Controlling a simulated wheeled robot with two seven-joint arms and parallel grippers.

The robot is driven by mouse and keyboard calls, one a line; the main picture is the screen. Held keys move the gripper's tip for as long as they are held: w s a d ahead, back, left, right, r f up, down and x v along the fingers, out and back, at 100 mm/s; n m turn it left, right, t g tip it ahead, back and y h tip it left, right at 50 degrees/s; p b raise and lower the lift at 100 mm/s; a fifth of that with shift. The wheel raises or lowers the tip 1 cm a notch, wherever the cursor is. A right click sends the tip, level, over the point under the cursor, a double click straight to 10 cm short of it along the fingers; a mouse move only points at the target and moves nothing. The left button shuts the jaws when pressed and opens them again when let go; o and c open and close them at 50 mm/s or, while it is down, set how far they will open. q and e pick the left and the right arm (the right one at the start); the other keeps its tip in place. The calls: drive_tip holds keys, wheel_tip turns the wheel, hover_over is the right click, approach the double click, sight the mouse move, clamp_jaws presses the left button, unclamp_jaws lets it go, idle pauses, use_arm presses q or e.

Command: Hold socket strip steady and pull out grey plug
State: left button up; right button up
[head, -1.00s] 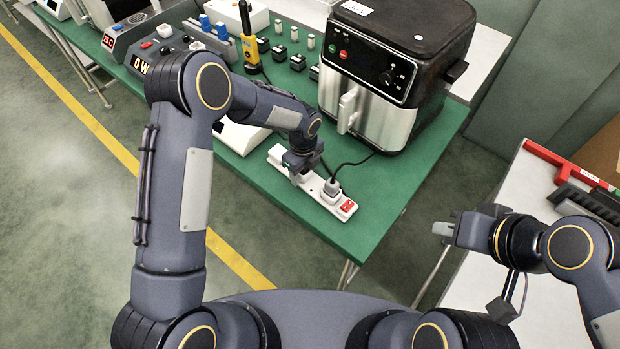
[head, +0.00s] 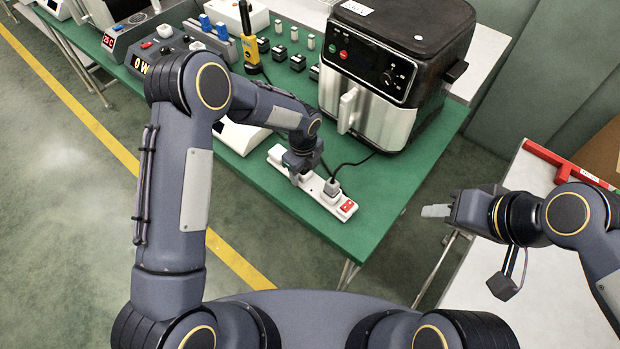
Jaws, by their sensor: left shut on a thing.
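The white socket strip (head: 315,191) lies on the green table near its front edge, with a red switch at its near right end. The grey plug (head: 332,187) sits in the strip near that switch, with a black cord rising from it toward the air fryer. My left gripper (head: 295,174) is shut on the strip, just left of the plug; its fingers are mostly hidden by its own body. My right gripper (head: 436,211) is off to the right, beyond the table edge and apart from the strip. Its fingers show edge-on, so I cannot tell how far they are open.
A black and silver air fryer (head: 395,75) stands behind the strip. A yellow handheld device (head: 250,48) and several small blocks stand further back. A white table (head: 480,285) with a red bar (head: 570,163) is on the right. A floor gap separates the two tables.

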drive_tip(key=shift+o, duration=1.3)
drive_tip(key=w+a+m+g, duration=0.1)
drive_tip(key=w+a+g, duration=0.1)
drive_tip(key=w, duration=0.4)
drive_tip(key=shift+w+r+m, duration=0.2)
drive_tip(key=shift+w+m, duration=0.1)
drive_tip(key=m+g+h, duration=0.3)
drive_tip(key=m+h, duration=0.1)
hover_over(332, 181)
wheel_tip(332, 181, down, 10)
wheel_tip(332, 181, down, 11)
drive_tip(key=shift+d+f, duration=0.1)
drive_tip(key=shift+c, duration=0.4)
clamp_jaws()
